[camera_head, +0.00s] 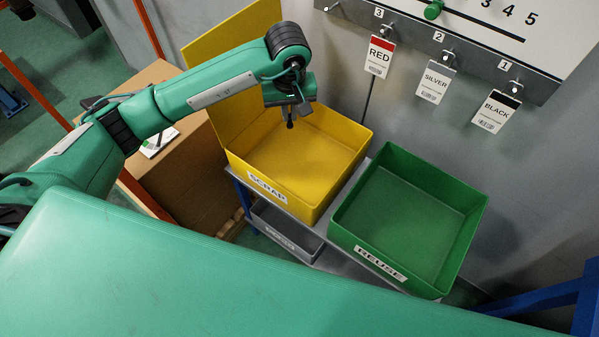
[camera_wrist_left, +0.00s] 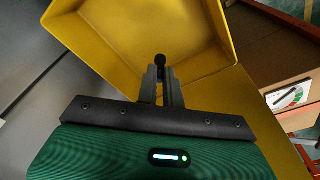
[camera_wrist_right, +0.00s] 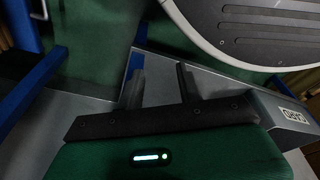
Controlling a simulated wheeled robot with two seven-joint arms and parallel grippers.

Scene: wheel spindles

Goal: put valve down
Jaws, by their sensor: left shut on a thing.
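The valve (camera_head: 290,124) is a small dark piece hanging below my left gripper (camera_head: 289,108) in the head view. In the left wrist view my left gripper (camera_wrist_left: 160,82) has its fingers shut on the valve (camera_wrist_left: 159,61), whose dark round end shows between the fingertips. The gripper is over the yellow bin (camera_head: 300,165) labelled SCRAP, and the valve is above the bin's floor, apart from it. The green bin (camera_head: 415,215) labelled REUSE looks empty. My right gripper (camera_wrist_right: 158,75) shows only in the right wrist view, open with nothing between its fingers.
Red (camera_head: 380,56), silver (camera_head: 435,82) and black (camera_head: 496,111) tags hang on the wall rail behind the bins. A cardboard box (camera_head: 185,175) stands left of the yellow bin. A grey tray (camera_head: 285,232) sits below it. A blue frame (camera_head: 540,297) is at right.

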